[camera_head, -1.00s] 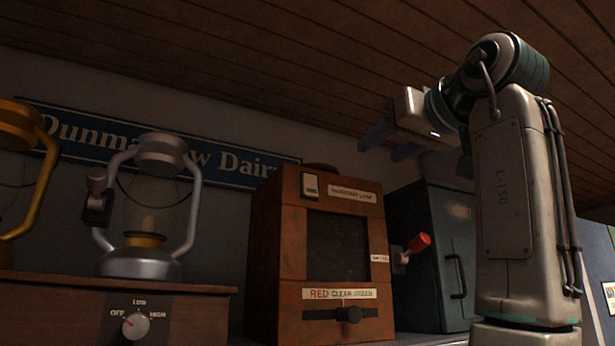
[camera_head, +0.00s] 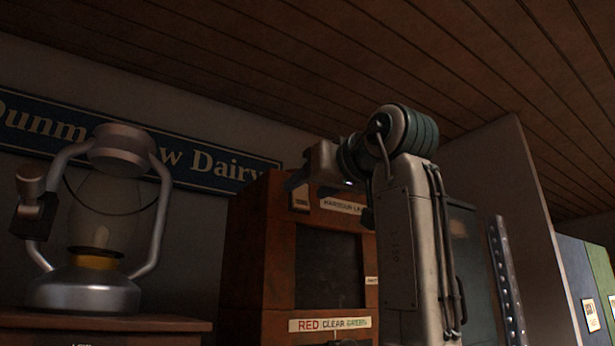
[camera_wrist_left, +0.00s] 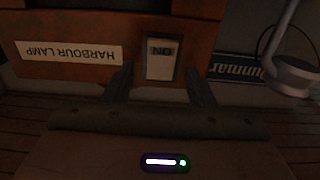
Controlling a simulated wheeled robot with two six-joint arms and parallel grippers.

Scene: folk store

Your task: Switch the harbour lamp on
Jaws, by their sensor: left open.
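The harbour lamp (camera_head: 257,265) is a reddish-brown wooden box with a dark front window, a "HARBOUR LAMP" label and a "RED CLEAR GREEN" strip. Its pale rocker switch (camera_head: 300,203) is at the upper left of the front, partly hidden by my gripper in the head view. In the left wrist view, upside down, the switch (camera_wrist_left: 160,60) reads "ON" on a dark part. My left gripper (camera_head: 300,180) is open in front of the lamp's top. Its fingers stand either side of the switch in the wrist view; I cannot tell whether they touch. My right gripper is out of view.
A silver lantern (camera_head: 95,285) stands on a wooden box (camera_head: 160,322) to the left. A blue "Dunmarrow Dairy" sign (camera_head: 215,168) hangs on the wall behind. My left arm hides part of the lamp's right side.

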